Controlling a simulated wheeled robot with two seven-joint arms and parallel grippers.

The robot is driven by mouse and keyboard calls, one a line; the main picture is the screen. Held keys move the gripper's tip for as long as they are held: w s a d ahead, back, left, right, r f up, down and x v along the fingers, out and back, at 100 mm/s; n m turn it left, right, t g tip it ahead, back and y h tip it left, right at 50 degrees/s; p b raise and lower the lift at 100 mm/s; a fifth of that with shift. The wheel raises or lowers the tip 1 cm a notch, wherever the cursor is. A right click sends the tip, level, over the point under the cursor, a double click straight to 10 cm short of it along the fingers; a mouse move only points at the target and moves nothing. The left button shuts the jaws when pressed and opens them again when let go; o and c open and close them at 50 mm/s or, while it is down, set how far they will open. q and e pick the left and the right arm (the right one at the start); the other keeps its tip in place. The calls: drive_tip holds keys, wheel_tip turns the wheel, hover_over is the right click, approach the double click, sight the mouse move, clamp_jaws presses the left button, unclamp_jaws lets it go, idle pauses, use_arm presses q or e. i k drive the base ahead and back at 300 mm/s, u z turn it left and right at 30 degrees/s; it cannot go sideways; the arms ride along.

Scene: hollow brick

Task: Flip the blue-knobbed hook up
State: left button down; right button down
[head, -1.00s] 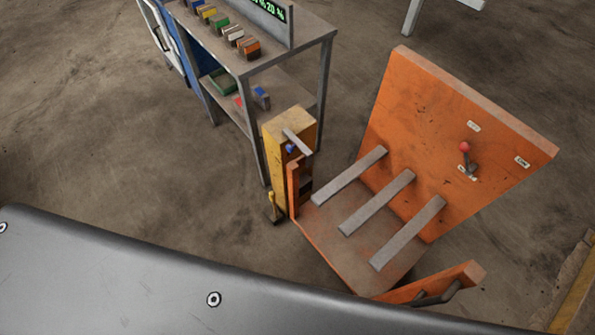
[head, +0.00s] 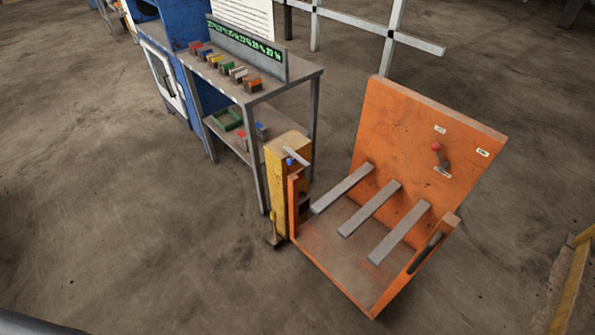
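The blue knob (head: 289,162) shows on a yellow post (head: 279,188) near the middle of the head view. A grey bar (head: 297,156), which looks like the hook, lies beside the knob at the post's top and slants down to the right. The post stands at the left side of an orange open box (head: 420,150). Neither of my grippers is in view.
A grey table (head: 262,95) with coloured blocks and a green-lit display stands behind the post. Floor at the front left is clear.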

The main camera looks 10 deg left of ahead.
sight(295, 157)
drive_tip(key=z, duration=0.75)
drive_tip(key=i, duration=0.85)
drive_tip(key=u, duration=0.45)
